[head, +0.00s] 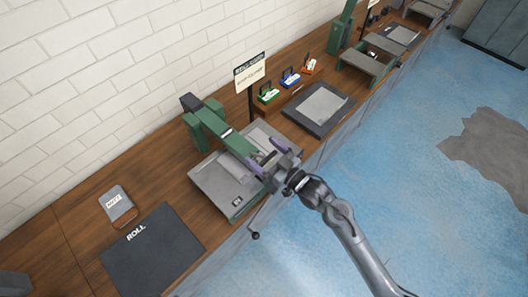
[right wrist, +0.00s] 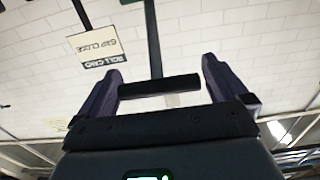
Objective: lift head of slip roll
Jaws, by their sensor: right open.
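The slip roll is a green and grey machine on the wooden bench. Its green arm-like head (head: 222,128) slants over a grey bed (head: 212,186), and a crank handle (head: 254,234) hangs at the front. My right gripper (head: 266,154) is open at the near end of the green head, its purple fingers apart. In the right wrist view, a dark crossbar (right wrist: 160,87) on a dark upright post (right wrist: 153,40) shows between the open fingers. I cannot tell whether they touch it. My left gripper is not in view.
A sign (head: 250,73) stands behind the machine and also shows upside down in the right wrist view (right wrist: 97,47). A dark ROLL mat (head: 150,252) and a small labelled block (head: 117,205) lie left. A grey tray (head: 318,108) lies right.

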